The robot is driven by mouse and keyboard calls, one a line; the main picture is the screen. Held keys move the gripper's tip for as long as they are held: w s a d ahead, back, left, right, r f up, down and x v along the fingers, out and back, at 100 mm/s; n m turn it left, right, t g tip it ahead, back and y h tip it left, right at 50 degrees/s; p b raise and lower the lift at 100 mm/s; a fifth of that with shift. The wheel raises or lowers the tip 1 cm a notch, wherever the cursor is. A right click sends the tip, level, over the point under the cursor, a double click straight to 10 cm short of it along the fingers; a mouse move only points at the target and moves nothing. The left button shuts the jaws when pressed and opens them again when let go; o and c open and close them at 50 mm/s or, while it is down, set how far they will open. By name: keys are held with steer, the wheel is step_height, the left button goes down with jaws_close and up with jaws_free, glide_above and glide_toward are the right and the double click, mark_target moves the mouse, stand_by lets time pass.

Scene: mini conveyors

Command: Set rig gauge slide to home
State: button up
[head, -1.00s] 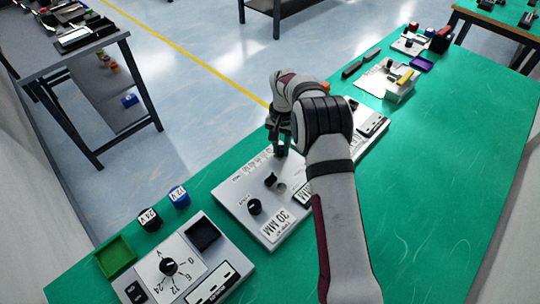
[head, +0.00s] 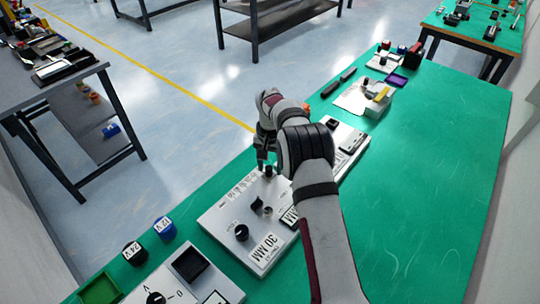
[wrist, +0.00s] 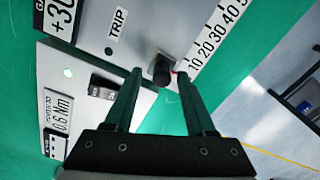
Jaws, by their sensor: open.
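The rig panel (head: 218,212) is a light grey box on the green bench, with a printed number scale along its far edge. The gauge slide's black knob (head: 268,171) stands beside the scale. In the wrist view the knob (wrist: 161,68) is near the "10" end of the scale (wrist: 217,40), with a small red mark beside it. My gripper (head: 262,167) is open. In the wrist view its fingertips (wrist: 159,72) are on either side of the knob, with gaps; whether they reach down around it I cannot tell. My arm hides part of the panel.
The same panel carries a black dial (head: 242,232), a smaller black knob (head: 257,204) and a "30 MM" label (head: 264,248). "24 V" (head: 134,252) and "12 V" (head: 164,228) blocks stand at the left. The bench right of my arm is clear.

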mark_target(270, 166)
step_height(270, 166, up, 15)
steer(key=shift+r, duration=0.2)
steer(key=s+d+r, duration=0.1)
steer(key=s+r, duration=0.3)
steer(key=s, duration=0.4)
steer(key=s+r, duration=0.4)
steer(key=s, duration=0.3)
steer(key=s+f+y, duration=0.1)
steer(key=s+f, duration=0.2)
steer(key=s, duration=0.9)
steer(key=s+f+m, duration=0.1)
steer(key=s+f, duration=0.2)
steer(key=s, duration=1)
steer(key=shift+s+f+y, duration=0.15)
steer(key=shift+s+y, duration=0.15)
steer(key=shift+y, duration=0.1)
